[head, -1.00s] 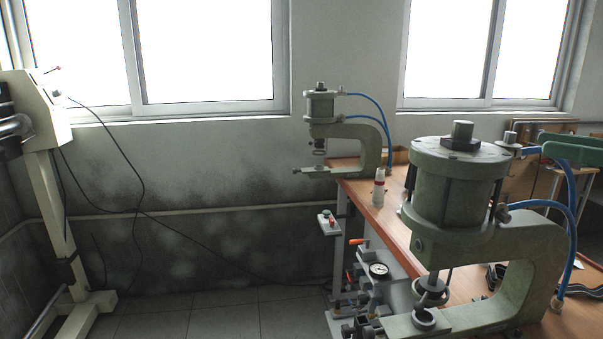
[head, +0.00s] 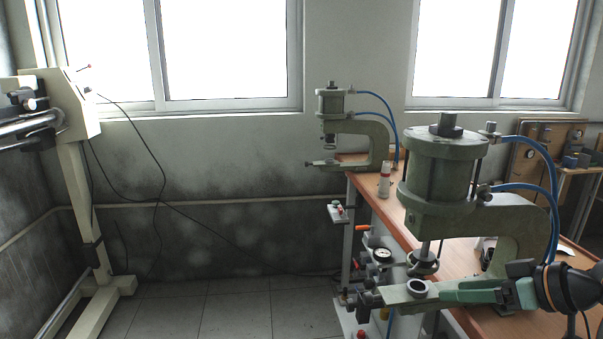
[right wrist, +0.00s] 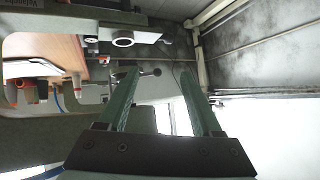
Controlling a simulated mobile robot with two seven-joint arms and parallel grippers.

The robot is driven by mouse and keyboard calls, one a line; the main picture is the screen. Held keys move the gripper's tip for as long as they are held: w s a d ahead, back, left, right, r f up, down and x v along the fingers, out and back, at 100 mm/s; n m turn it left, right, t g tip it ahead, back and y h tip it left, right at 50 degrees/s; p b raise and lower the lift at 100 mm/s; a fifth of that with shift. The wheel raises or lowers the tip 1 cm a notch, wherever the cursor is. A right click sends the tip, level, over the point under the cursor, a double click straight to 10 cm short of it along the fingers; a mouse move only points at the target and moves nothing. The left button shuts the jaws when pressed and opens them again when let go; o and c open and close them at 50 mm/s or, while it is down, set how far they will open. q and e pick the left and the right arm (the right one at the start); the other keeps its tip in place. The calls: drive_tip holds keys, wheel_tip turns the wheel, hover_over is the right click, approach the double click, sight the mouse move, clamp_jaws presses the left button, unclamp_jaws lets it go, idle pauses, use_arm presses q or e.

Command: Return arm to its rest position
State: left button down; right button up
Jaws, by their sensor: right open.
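My right gripper (head: 447,292) is at the lower right of the head view, its green fingers pointing left. It lies level beside the lower arm of the near green press (head: 437,175), below the press cylinder. I cannot tell whether it touches the press. In the right wrist view the two green fingers of the right gripper (right wrist: 157,75) stand well apart with nothing between them. My right arm (head: 565,285) comes in from the right edge, over the wooden bench. My left gripper is not in view.
A second green press (head: 375,142) stands at the bench's far end, near a white bottle (head: 384,182). Blue hoses (head: 548,170) loop beside the near press. A cream stand (head: 75,190) is at left. The tiled floor (head: 235,310) between is clear.

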drive_tip(key=s+a+f+g+h, duration=0.1)
drive_tip(key=s+f, duration=0.2)
drive_tip(key=f, duration=0.3)
drive_tip(key=s+a+f+m+g+h, duration=0.1)
drive_tip(key=s+a+f, duration=0.1)
drive_tip(key=f, duration=0.5)
drive_tip(key=s+a+f+g+h, duration=0.1)
drive_tip(key=s+a+f, duration=0.1)
drive_tip(key=s+f, duration=0.3)
drive_tip(key=shift+a+f+h, duration=0.2)
drive_tip(key=shift+f+h, duration=0.2)
drive_tip(key=shift+f, duration=0.5)
drive_tip(key=s+a+f+m+g+h, duration=0.1)
drive_tip(key=s+a+f, duration=0.1)
drive_tip(key=s+f, duration=0.35)
drive_tip(key=s+a+f+g+h, duration=0.1)
drive_tip(key=s+a+f+h, duration=0.1)
drive_tip(key=s, duration=0.7)
drive_tip(key=w+a+f+t+y+p, duration=0.2)
drive_tip(key=w+a+f+t+p, duration=0.1)
drive_tip(key=f, duration=0.4)
drive_tip(key=shift+w+a+t+y+p, duration=0.3)
drive_tip(key=shift+w+a+t, duration=0.2)
drive_tip(key=shift+t, duration=0.6)
